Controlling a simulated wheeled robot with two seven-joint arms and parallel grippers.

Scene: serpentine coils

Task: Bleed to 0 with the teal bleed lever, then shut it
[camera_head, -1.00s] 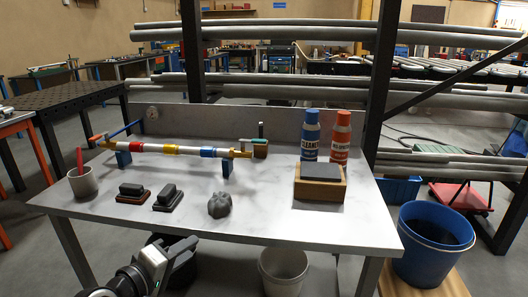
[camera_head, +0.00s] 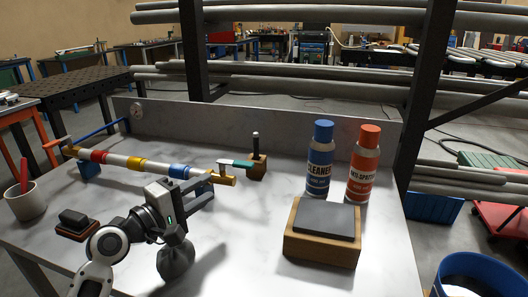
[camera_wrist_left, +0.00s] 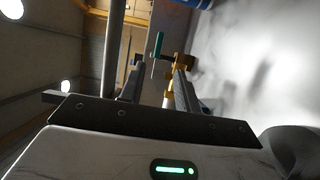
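The teal bleed lever (camera_head: 236,163) sticks out to the right from the brass fitting (camera_head: 221,178) at the right end of the banded pipe (camera_head: 117,160). In the left wrist view the teal lever (camera_wrist_left: 159,44) shows beyond the fingertips, beside the brass fitting (camera_wrist_left: 183,62). My left gripper (camera_head: 205,187) is open and points toward the fitting, short of the lever. Its two fingers (camera_wrist_left: 156,88) are apart with nothing seen held between them. My right gripper is not in view.
A wooden block with a dark top (camera_head: 324,221), a blue can (camera_head: 319,162) and an orange can (camera_head: 362,165) stand to the right. A dark lump (camera_head: 175,262) lies beneath my left wrist. A cup (camera_head: 27,203) stands at left.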

